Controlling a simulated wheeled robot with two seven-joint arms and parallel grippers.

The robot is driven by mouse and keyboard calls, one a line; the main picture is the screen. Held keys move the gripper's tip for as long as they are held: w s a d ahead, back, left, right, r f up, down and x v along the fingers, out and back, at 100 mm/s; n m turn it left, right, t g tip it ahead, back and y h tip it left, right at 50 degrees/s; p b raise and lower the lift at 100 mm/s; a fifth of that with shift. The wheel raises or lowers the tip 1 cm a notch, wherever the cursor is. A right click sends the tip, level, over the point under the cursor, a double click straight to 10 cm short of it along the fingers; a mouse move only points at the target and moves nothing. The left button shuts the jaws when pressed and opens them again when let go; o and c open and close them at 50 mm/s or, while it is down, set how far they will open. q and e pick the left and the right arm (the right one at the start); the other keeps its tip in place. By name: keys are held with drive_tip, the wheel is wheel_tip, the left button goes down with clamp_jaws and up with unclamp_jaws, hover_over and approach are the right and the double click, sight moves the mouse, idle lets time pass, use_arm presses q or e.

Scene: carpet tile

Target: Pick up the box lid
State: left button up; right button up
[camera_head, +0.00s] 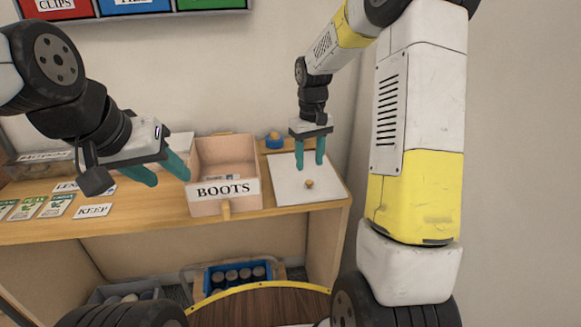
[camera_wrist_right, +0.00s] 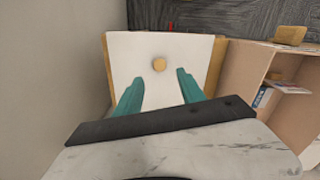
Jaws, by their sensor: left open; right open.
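The box lid (camera_head: 292,184) is a flat white panel with a small wooden knob (camera_head: 309,184), lying on the wooden shelf to the right of the box labelled BOOTS (camera_head: 226,207). In the right wrist view the lid (camera_wrist_right: 135,64) lies ahead, with its knob (camera_wrist_right: 159,64) beyond and between the fingertips. My right gripper (camera_head: 310,163) is open and empty above the lid, and it also shows in the right wrist view (camera_wrist_right: 158,88). My left gripper (camera_head: 170,178) is open and empty, left of the BOOTS box.
The BOOTS box is open-topped with papers inside. A blue object with an orange top (camera_head: 274,141) stands behind the lid. Cards, including a KEEP label (camera_head: 93,211), lie on the shelf's left part. A blue crate of cans (camera_head: 237,275) sits below. A wall is close on the right.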

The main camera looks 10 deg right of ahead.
sight(309, 181)
wheel_tip(309, 181, down, 7)
drive_tip(key=shift+r, duration=0.1)
idle(0.3)
clamp_jaws()
